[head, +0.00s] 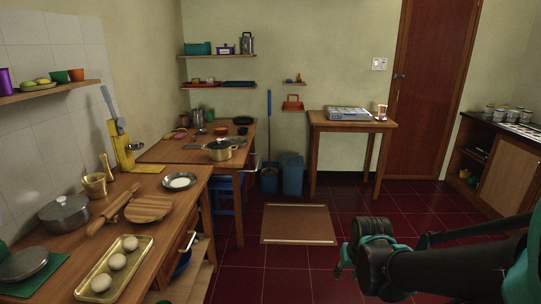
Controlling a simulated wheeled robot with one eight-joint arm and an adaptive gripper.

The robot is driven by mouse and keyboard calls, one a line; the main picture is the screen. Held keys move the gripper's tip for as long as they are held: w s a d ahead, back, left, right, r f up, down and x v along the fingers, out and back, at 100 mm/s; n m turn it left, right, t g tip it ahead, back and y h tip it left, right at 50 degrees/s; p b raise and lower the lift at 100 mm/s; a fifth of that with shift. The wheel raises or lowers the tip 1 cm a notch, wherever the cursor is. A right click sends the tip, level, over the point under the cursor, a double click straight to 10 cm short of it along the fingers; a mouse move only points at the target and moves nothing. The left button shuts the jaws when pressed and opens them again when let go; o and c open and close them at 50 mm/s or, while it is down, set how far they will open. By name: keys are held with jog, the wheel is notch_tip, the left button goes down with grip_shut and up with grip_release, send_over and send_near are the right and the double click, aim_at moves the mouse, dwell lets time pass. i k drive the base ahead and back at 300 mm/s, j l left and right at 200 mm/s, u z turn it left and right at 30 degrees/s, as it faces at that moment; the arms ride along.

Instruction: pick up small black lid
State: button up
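A small black round thing (243,120), which may be the black lid, lies flat at the back right of the far wooden table. It is too small to tell for certain whether it is a lid or a shallow pan. A cream pot (220,151) with a dark-topped lid (219,144) stands nearer on the same table. My gripper (352,252) is at the lower right, over the red tiled floor and far from both. Its fingers are partly hidden by the dark links, so I cannot tell whether it is open.
The near left counter (150,250) holds a tray of dough balls (115,268), a rolling pin (108,213), a round board (149,208) and a grey pot (66,214). Blue bins (292,174) stand right of the far table. A mat (298,224) lies on otherwise open floor.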

aim_at(219, 144)
jog(key=i+u, duration=0.15)
jog(key=i, duration=0.45)
jog(key=i+l+u, duration=0.1)
jog(key=i, duration=0.5)
jog(key=i+l+u, duration=0.15)
jog(key=i, duration=0.45)
jog(key=l, duration=0.1)
